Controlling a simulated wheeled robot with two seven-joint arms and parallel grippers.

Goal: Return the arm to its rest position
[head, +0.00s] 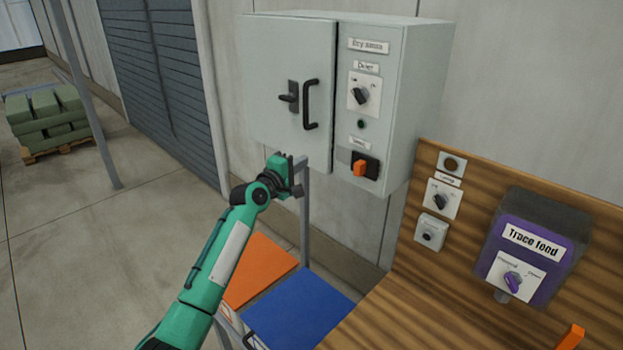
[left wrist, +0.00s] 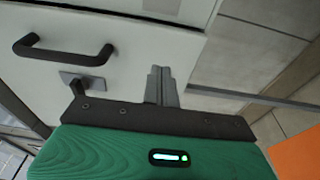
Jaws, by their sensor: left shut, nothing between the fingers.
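My left arm (head: 225,250) reaches up from the bottom of the head view. Its green and dark left gripper (head: 297,178) is just below the grey cabinet's door (head: 275,75). In the left wrist view the fingers (left wrist: 162,85) are together with nothing between them. The door's black bar handle (head: 311,104) and latch (head: 289,97) are above the gripper; the bar handle (left wrist: 62,52) also shows in the left wrist view, apart from the fingers. The door looks flush with the cabinet front. My right gripper is in neither view.
The cabinet's right panel has a black knob (head: 361,96) and an orange switch (head: 359,168). A wooden board (head: 400,265) with controls and a purple "Trace feed" box (head: 525,245) stands at right. Orange (head: 258,268) and blue (head: 298,305) panels lie below. Open floor (head: 110,230) is left.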

